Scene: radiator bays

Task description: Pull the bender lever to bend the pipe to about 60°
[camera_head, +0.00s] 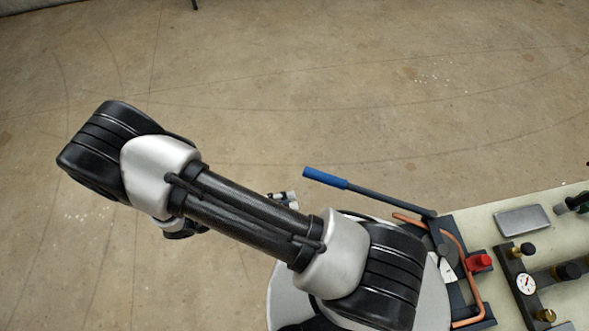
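The bender lever (385,196) is a dark bar with a blue grip (325,178) that points left over the floor from the bender (438,238) at the bench's left edge. The copper pipe (466,262) runs along the bender and bends at its upper end, beside the lever's pivot; its angle cannot be read. My arm crosses the left and centre. A small grey-white piece (284,198) shows past my arm, left of and below the blue grip, and seems to be part of my gripper. It appears apart from the lever. The fingers are mostly hidden.
The pale bench (480,218) on the right carries a red block (479,262), a metal tray (522,219) and a dark manifold with a gauge (526,284) and brass fittings. The concrete floor (300,80) beyond and left of the lever is clear.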

